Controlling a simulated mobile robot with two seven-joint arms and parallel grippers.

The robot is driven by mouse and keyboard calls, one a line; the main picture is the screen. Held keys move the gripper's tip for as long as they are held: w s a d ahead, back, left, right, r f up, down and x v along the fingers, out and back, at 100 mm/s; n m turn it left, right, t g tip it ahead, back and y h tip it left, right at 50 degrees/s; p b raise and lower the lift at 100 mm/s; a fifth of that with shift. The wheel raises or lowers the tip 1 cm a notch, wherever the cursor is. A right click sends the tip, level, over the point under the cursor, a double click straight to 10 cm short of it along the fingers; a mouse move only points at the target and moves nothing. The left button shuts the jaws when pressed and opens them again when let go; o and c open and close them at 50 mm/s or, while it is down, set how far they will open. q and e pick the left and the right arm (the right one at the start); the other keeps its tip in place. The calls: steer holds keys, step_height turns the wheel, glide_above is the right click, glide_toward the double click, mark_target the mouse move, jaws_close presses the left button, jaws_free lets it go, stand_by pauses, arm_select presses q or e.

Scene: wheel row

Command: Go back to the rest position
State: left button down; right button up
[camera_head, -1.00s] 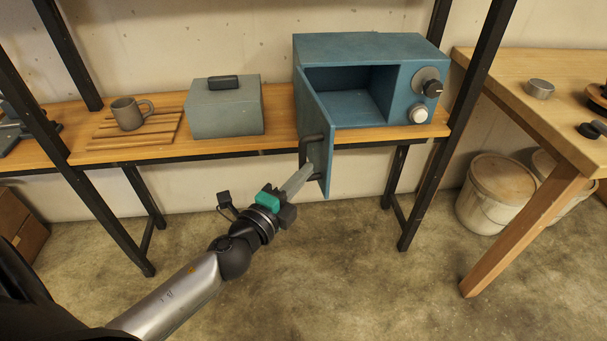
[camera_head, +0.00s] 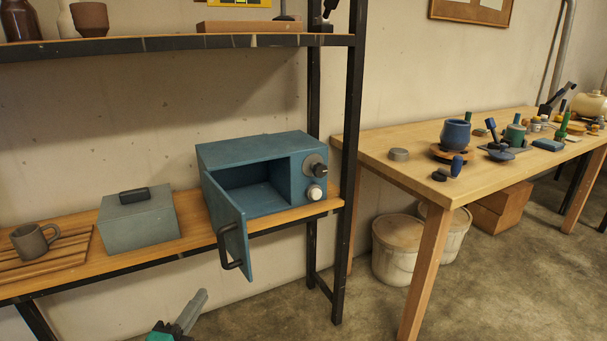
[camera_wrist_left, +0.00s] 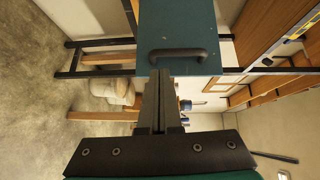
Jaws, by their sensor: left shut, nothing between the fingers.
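My left gripper (camera_head: 190,312) is at the bottom of the head view, below and left of the blue oven's open door. Its fingers are together and hold nothing. In the left wrist view the shut fingers (camera_wrist_left: 160,85) point toward the door's dark handle (camera_wrist_left: 177,55), and they look apart from it. The blue oven (camera_head: 262,150) stands on the wooden shelf with its door (camera_head: 236,245) swung open toward me and its inside empty. My right gripper is not in view.
A grey lidded box (camera_head: 140,220) and a mug (camera_head: 32,241) on a slatted board stand left of the oven on the shelf (camera_head: 190,238). A wooden table (camera_head: 480,175) with many small items is at the right. Buckets (camera_head: 398,250) stand below it. The floor in front is clear.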

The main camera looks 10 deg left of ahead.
arm_select(q)
steer(key=s+a+f+n+g+y+p, duration=0.1)
steer(key=s+f+n+g+p, duration=0.35)
steer(key=f, duration=0.75)
steer(key=s+a+f+n+g+y+p, duration=0.15)
steer(key=s+f+n+g, duration=0.3)
steer(key=s+f, duration=0.55)
steer(key=s+d+f+n+g+p, duration=0.1)
steer(key=s+d+f+n+g, duration=0.1)
steer(key=s+f, duration=0.4)
steer(key=s+d+f+n+g+p, duration=0.1)
steer(key=s+f+n+g, duration=0.3)
steer(key=s, duration=1.1)
step_height(320, 180, down, 2)
steer(key=shift+s+d+f+n+p, duration=0.25)
steer(key=shift+d+n+p, duration=0.15)
steer(key=shift+n+p, duration=0.3)
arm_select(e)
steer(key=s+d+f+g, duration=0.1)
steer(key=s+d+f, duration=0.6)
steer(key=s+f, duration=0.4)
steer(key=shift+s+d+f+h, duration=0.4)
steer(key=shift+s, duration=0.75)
